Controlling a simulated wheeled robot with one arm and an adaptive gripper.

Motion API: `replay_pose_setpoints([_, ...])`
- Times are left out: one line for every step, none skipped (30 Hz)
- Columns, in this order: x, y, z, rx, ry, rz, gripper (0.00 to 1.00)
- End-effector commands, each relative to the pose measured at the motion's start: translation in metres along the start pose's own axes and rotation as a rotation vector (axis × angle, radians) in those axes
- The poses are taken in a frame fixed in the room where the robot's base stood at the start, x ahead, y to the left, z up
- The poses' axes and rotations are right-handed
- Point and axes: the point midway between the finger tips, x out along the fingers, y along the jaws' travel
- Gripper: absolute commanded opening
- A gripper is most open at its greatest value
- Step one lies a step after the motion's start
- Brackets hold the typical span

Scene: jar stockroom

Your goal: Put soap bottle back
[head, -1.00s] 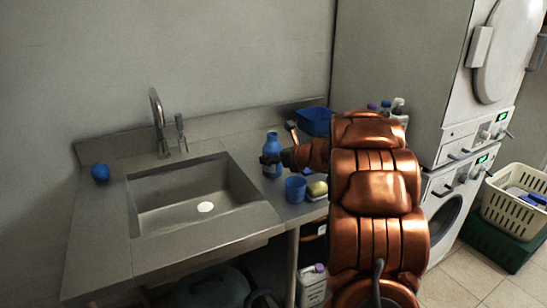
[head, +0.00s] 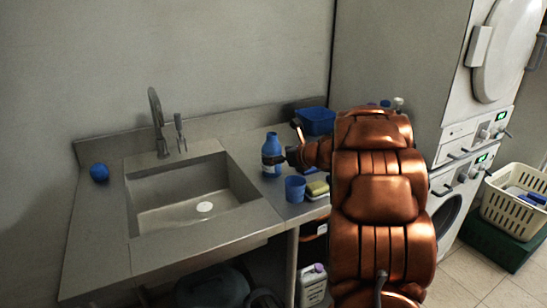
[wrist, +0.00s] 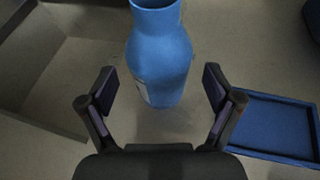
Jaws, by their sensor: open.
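The blue soap bottle (head: 271,158) stands upright on the counter to the right of the sink. It also shows in the wrist view (wrist: 158,55), with part of a pale label on its lower left side. My gripper (wrist: 158,82) is open, with one finger on each side of the bottle's lower part in the picture. The bottle is just beyond the fingers, and I see no clear contact. In the head view my gripper (head: 277,160) is at the bottle's right side, partly hidden by my arm.
A blue cup (head: 295,189) and a yellow sponge (head: 317,188) are near the counter's front edge. A flat blue tray (wrist: 275,125) lies right of my gripper. A blue bin (head: 316,121) is at the back. The sink (head: 190,195) is left, with a blue ball (head: 99,172) beyond.

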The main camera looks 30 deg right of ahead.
Motion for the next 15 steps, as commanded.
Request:
replay_pose_setpoints([-0.009, -0.001, -0.001, -0.001, -0.001, -0.003, 0.90])
replay_pose_setpoints([-0.013, -0.001, -0.002, 0.000, -0.001, -0.002, 0.90])
replay_pose_setpoints([-0.020, -0.001, -0.003, 0.000, 0.001, -0.002, 0.90])
replay_pose_setpoints([-0.024, -0.001, -0.003, 0.001, 0.002, -0.003, 0.90])
replay_pose_setpoints([-0.029, -0.001, -0.003, 0.000, 0.002, -0.003, 0.90])
replay_pose_setpoints([-0.037, -0.002, -0.002, 0.000, 0.002, -0.004, 0.90])
replay_pose_setpoints([-0.042, -0.001, -0.002, -0.001, 0.001, -0.004, 0.90])
replay_pose_setpoints([-0.046, -0.001, -0.002, -0.002, 0.001, -0.003, 0.90])
replay_pose_setpoints([-0.053, -0.001, -0.002, -0.001, 0.000, -0.002, 0.90])
replay_pose_setpoints([-0.057, -0.001, -0.002, -0.001, 0.000, -0.002, 0.90])
replay_pose_setpoints([-0.061, -0.001, -0.002, -0.001, 0.001, -0.003, 0.90])
replay_pose_setpoints([-0.067, -0.002, -0.002, 0.000, 0.002, -0.003, 0.90])
replay_pose_setpoints([-0.070, -0.001, -0.002, 0.000, 0.002, -0.003, 0.90])
replay_pose_setpoints([-0.074, -0.001, -0.002, -0.001, 0.002, -0.003, 0.90])
replay_pose_setpoints([-0.079, -0.001, -0.001, -0.002, 0.000, -0.002, 0.90])
